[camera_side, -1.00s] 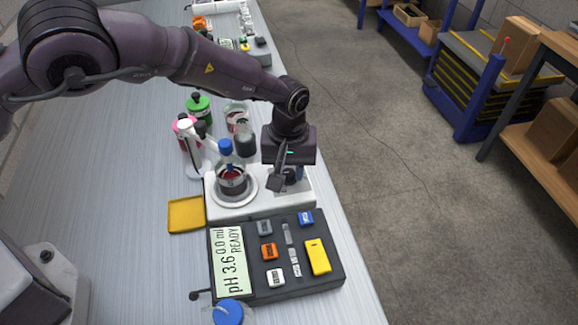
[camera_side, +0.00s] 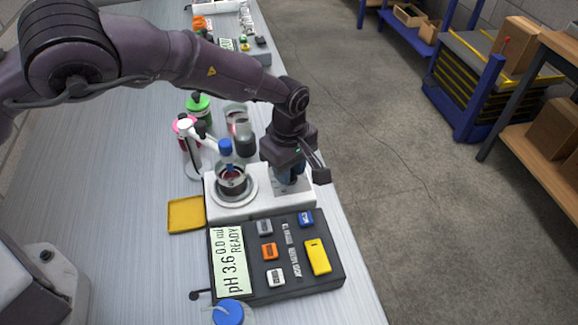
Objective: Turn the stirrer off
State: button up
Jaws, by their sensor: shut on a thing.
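The stirrer (camera_side: 220,211) is a white box with a round plate at its left, standing on the bench. A flask (camera_side: 231,180) with dark red liquid and a blue top stands on that plate. My gripper (camera_side: 291,178) points down over the right part of the stirrer and is shut on its knob. The gripper covers most of the knob, so its setting cannot be read. A bluish part shows between the gripper and the stirrer.
A dark meter (camera_side: 326,281) with a lit display, "pH 3.6" and "READY", and several coloured buttons lies in front of the stirrer. A yellow tray (camera_side: 186,215) is at the left. Green (camera_side: 199,108) and pink-topped bottles stand behind. The bench's left area is clear.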

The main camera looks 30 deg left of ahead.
jog(key=shift+n, duration=1.6)
jog(key=o, duration=0.9)
jog(key=shift+r, duration=0.1)
notch_tip(320, 180, up, 13)
jog(key=shift+f, duration=0.1)
